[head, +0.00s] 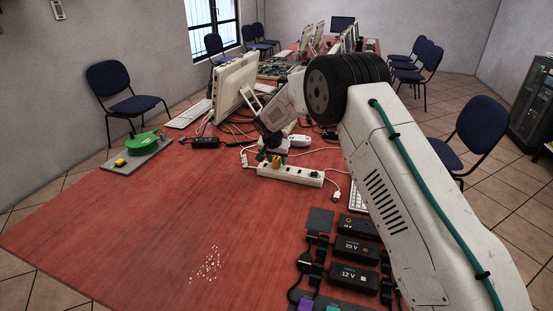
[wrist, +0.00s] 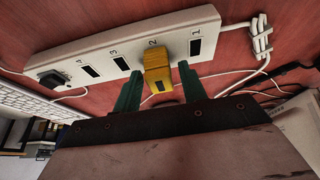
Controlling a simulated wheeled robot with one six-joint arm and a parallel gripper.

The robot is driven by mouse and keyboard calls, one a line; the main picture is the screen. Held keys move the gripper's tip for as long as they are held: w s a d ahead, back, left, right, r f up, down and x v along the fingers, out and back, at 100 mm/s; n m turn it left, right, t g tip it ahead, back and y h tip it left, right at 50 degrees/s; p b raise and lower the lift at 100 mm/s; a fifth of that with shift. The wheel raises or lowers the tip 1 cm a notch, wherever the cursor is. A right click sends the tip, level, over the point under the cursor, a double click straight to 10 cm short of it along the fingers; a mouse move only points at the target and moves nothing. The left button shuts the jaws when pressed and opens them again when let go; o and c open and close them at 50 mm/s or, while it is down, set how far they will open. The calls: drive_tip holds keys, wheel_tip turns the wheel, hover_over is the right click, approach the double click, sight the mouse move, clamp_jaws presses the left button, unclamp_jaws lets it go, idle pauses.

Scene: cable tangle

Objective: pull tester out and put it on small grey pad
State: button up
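The yellow tester (wrist: 157,68) is plugged into socket 2 of a white power strip (wrist: 90,52). In the head view the tester (head: 276,162) is a small yellow spot on the strip (head: 305,178), partly covered by my arm's end. My gripper (wrist: 158,80) has its two green fingers on either side of the tester, with a narrow gap showing on each side, so it is open. The small grey pad (head: 320,219) lies bare on the red table, right of centre, nearer to me than the strip.
Black power adapters (head: 355,249) sit just right of and nearer than the pad. A green reel (head: 142,144) stands on a grey board at left. The table's left front is mostly clear.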

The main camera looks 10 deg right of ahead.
sight(277, 158)
clamp_jaws()
drive_tip(key=shift+r, duration=0.25)
drive_tip(key=shift+r, duration=1.35)
